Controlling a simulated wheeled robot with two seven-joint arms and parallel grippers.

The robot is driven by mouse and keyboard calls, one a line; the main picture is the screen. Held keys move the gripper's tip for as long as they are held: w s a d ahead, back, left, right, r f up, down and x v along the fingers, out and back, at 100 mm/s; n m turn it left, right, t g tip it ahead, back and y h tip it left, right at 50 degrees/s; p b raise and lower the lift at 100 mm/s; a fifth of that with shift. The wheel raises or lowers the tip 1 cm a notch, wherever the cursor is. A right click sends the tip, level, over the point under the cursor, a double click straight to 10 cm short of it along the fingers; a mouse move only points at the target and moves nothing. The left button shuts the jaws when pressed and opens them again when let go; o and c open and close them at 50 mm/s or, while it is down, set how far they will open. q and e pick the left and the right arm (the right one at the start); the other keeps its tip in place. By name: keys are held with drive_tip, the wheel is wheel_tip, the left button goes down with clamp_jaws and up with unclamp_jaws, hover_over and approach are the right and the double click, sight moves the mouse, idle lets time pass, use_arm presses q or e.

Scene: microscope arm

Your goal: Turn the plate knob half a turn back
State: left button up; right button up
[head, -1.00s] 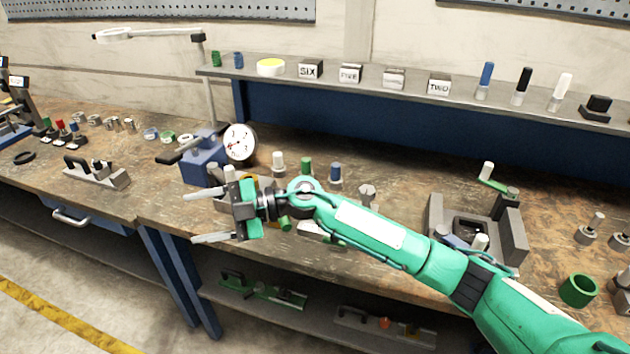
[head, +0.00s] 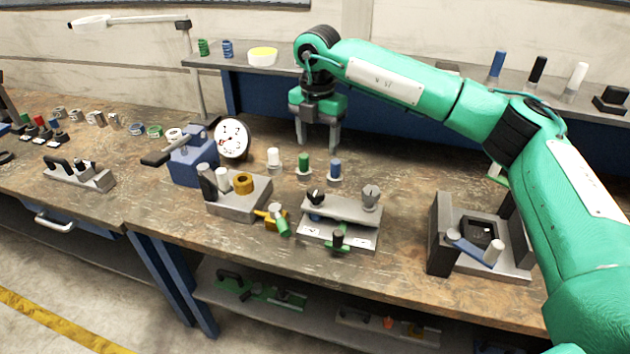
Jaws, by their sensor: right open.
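A grey plate fixture (head: 343,211) stands on the bench at the middle. It carries a small black knob (head: 316,197) at its left and a taller grey knob (head: 370,196) at its right; I cannot tell for sure which is the plate knob. A black knob with a green part (head: 339,237) sits at its front edge. My right gripper (head: 318,147) points down with its two fingers apart and empty. It is behind the fixture in the picture, near the shelf front, and touches neither knob. My left gripper is not in view.
Small pegs with white (head: 274,157), green (head: 304,162) and blue (head: 335,168) tops stand between gripper and fixture. A grey block with a brass ring (head: 243,183) is left, a blue vise (head: 193,162) beyond it. A grey bracket (head: 440,235) stands right. The shelf (head: 400,80) runs behind.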

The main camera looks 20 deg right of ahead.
drive_tip(key=p, duration=0.2)
hover_over(317, 189)
wheel_tip(317, 189, down, 5)
drive_tip(key=shift+s+f, duration=0.1)
drive_tip(key=shift+s, duration=0.05)
wheel_tip(317, 189, down, 8)
drive_tip(key=shift+f+p, duration=0.25)
drive_tip(key=shift+p, duration=0.4)
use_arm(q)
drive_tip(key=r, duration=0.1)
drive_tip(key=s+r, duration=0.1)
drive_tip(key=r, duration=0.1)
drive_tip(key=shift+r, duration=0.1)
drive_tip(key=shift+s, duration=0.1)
use_arm(e)
drive_tip(key=c, duration=1)
